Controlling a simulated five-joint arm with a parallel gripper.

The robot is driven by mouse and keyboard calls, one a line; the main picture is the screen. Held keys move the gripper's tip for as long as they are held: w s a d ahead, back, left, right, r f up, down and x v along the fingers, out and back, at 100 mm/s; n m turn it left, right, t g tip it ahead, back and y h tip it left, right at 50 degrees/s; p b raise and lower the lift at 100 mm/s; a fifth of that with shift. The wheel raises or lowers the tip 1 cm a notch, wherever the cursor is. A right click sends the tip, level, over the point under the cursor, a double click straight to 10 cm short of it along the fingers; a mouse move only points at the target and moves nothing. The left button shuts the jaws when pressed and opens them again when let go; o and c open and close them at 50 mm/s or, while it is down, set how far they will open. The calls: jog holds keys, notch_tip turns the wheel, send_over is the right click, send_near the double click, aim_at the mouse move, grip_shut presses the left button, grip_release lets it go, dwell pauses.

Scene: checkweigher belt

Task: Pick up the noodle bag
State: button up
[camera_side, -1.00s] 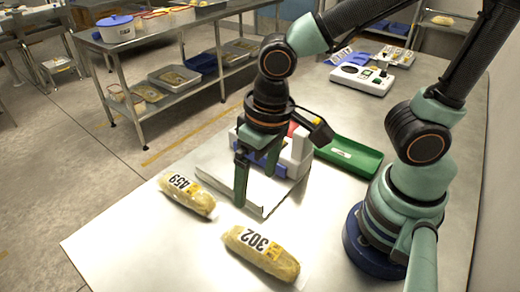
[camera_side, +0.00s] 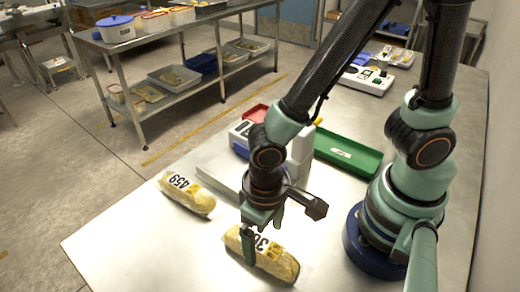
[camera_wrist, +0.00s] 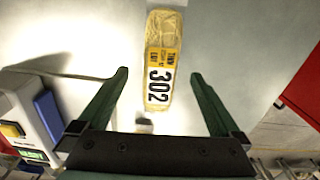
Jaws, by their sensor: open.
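A clear bag of yellow noodles (camera_side: 281,264) with a label reading 302 lies on the metal table, near its front. A similar bag labelled 459 (camera_side: 197,199) lies to its left and farther back. My gripper (camera_side: 264,246) is open and empty, pointing down over the 302 bag, and one finger hides part of its label. In the wrist view the 302 bag (camera_wrist: 160,78) lies between the two green fingers (camera_wrist: 160,73), with a gap on each side. I cannot tell how far above the bag the fingertips are.
A white weighing machine (camera_side: 300,150) stands behind my gripper, with a flat plate (camera_side: 215,175) at its left. A green tray (camera_side: 350,155) lies behind it to the right. A white control box (camera_side: 365,82) is farther back. The table's front corner is clear.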

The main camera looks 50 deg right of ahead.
aim_at(261, 243)
jog(key=shift+w+f, duration=0.2)
jog(key=shift+f, duration=0.75)
jog(key=shift+w+f, duration=0.2)
jog(key=shift+f, duration=0.7)
jog(key=shift+a+f, duration=0.1)
jog(key=shift+f, duration=0.65)
grip_shut()
jog(key=shift+r, duration=0.15)
